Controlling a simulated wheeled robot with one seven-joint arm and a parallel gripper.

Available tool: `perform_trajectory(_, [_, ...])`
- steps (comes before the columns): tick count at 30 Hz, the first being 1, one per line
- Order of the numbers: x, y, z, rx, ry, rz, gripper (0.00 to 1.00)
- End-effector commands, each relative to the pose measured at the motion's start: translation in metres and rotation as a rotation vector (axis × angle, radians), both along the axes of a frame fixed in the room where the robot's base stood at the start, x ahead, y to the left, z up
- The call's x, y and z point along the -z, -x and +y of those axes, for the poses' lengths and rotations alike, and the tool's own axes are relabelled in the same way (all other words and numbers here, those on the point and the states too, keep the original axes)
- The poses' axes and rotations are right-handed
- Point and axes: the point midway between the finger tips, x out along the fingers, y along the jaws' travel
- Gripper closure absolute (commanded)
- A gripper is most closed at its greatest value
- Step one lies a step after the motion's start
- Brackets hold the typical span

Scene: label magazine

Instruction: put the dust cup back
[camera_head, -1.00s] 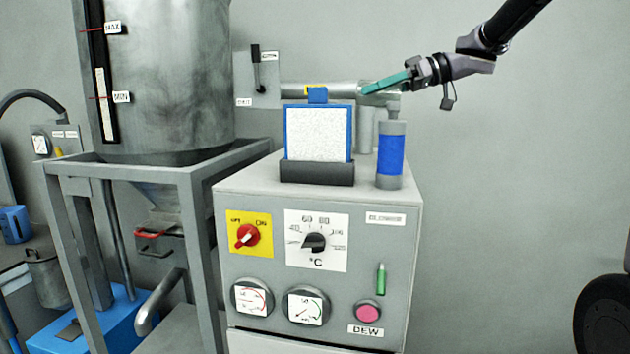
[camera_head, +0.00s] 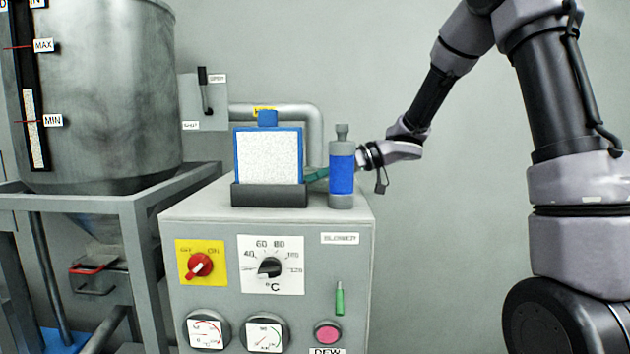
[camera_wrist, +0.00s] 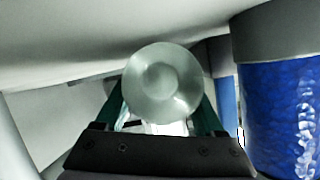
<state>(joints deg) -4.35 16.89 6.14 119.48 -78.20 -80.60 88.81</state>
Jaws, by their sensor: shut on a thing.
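My gripper (camera_head: 318,174) reaches in from the right behind the blue-banded grey cylinder (camera_head: 341,176), low over the top of the grey blower box (camera_head: 220,197). Part of its teal fingers shows between that cylinder and the white filter panel in its blue frame (camera_head: 268,155). In the wrist view, my gripper is shut on a round pale grey piece with concentric rings, which looks like the dust cup (camera_wrist: 163,84). The cup is hidden in the head view. I cannot tell whether it touches anything below or above it.
The blue-banded cylinder stands close on the right in the wrist view (camera_wrist: 282,105). A grey pipe (camera_head: 316,122) bends down behind the filter panel. A large metal hopper (camera_head: 100,95) stands on the left. The wall side to the right of the box is clear.

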Motion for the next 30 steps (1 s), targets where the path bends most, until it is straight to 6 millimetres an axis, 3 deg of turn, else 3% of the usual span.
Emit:
perform_trajectory(11, [0.005,0.000,0.000,0.000,0.000,0.000,0.93])
perform_trajectory(12, [0.006,0.000,0.000,0.000,0.000,-0.001,0.26])
perform_trajectory(14, [0.005,0.000,0.000,0.000,0.000,-0.001,0.03])
perform_trajectory(24, [0.001,0.000,-0.002,0.001,0.000,-0.001,0.00])
perform_trajectory(30, [-0.011,-0.002,-0.033,0.004,0.001,-0.003,0.00])
